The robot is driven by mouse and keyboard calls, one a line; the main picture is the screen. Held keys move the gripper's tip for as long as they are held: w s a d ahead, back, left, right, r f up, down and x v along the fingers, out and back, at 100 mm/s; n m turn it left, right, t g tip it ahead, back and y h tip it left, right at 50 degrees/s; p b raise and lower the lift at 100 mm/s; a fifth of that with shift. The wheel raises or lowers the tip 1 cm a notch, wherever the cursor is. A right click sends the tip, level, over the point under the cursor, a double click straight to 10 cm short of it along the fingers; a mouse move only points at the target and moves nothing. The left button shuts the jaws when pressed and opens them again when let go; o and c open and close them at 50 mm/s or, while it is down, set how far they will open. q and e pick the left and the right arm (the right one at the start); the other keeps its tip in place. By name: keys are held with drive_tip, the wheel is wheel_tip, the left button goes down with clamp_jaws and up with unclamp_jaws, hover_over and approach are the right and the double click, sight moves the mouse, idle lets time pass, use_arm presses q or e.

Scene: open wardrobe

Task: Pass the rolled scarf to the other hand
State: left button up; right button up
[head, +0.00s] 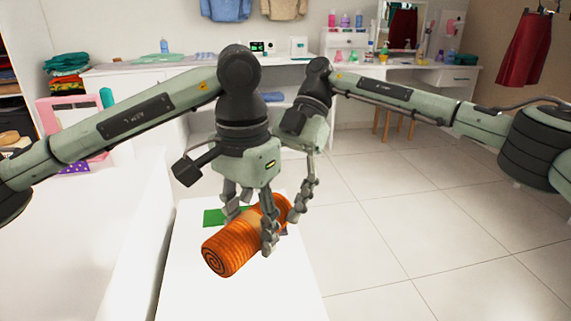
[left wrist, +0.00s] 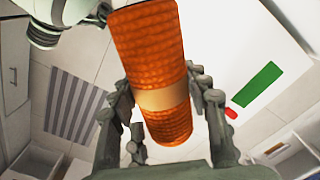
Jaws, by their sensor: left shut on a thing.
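The rolled scarf (head: 222,254) is an orange, ribbed roll with a spiral end and a pale band. My left gripper (head: 250,220) is shut around it near the band, above a white surface. In the left wrist view the scarf (left wrist: 150,45) runs between the left gripper's fingers (left wrist: 165,100), with the pale band between them. My right gripper (head: 302,200) is at the scarf's far right end, with one finger hanging beside it. Its other finger is hidden behind my left gripper and the scarf, so I cannot tell whether it touches or grips.
The white surface (head: 185,290) lies below, with a flat green piece (head: 212,217) on it. A white counter (head: 130,70) and a dressing table (head: 460,75) stand at the back. Folded clothes (head: 66,66) are stacked at left. Tiled floor at right is clear.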

drive_tip(key=v, duration=0.9)
drive_tip(key=s+d+f+m+t+y, duration=0.2)
drive_tip(key=d+f+m, duration=0.2)
drive_tip(key=d+f, duration=0.15)
use_arm(q)
drive_tip(key=w+d+f+m, duration=0.2)
drive_tip(key=d+f+m, duration=0.1)
drive_tip(key=f+m, duration=0.1)
drive_tip(key=shift+d+f+m, duration=0.3)
drive_tip(key=shift+d+f, duration=0.1)
drive_tip(key=shift+f, duration=0.3)
use_arm(e)
drive_tip(key=x, duration=1)
drive_tip(key=shift+s, duration=0.3)
drive_tip(key=shift+c, duration=0.5)
drive_tip(key=c, duration=0.9)
drive_tip(key=o, duration=1)
drive_tip(key=shift+s, duration=0.1)
drive_tip(key=shift+r, duration=0.15)
